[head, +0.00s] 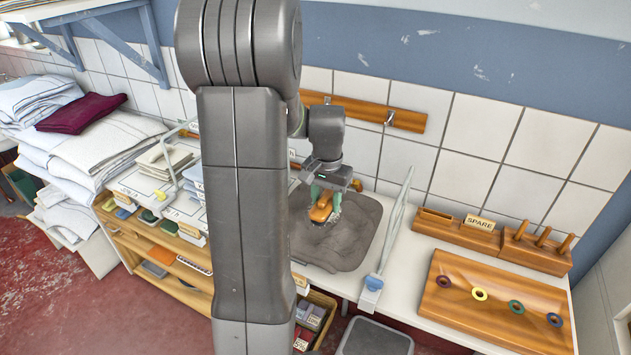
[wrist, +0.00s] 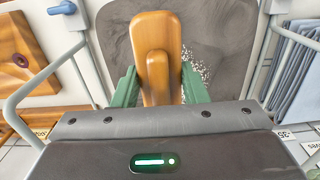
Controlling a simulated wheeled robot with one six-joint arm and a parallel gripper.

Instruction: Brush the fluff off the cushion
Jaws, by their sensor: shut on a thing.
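The grey cushion (head: 350,246) lies flat on the white counter, partly hidden behind my arm in the head view. It also fills the top middle of the wrist view (wrist: 228,28). My gripper (head: 326,192) is over the cushion's back part, its green fingers shut on the wooden handle of a brush (head: 321,209). In the wrist view the brush (wrist: 157,55) stands between the fingers; its bristles are hidden. White fluff (wrist: 197,65) is scattered on the cushion just right of the brush there. I cannot tell whether the bristles touch the cushion.
A pale metal frame (head: 391,235) with a blue foot stands right of the cushion. Beyond it are a wooden tray (head: 453,310) with several coloured rings and a pegged wooden block (head: 536,250). Folded linen (head: 95,150) is stacked at left. A grey stool (head: 375,338) stands in front.

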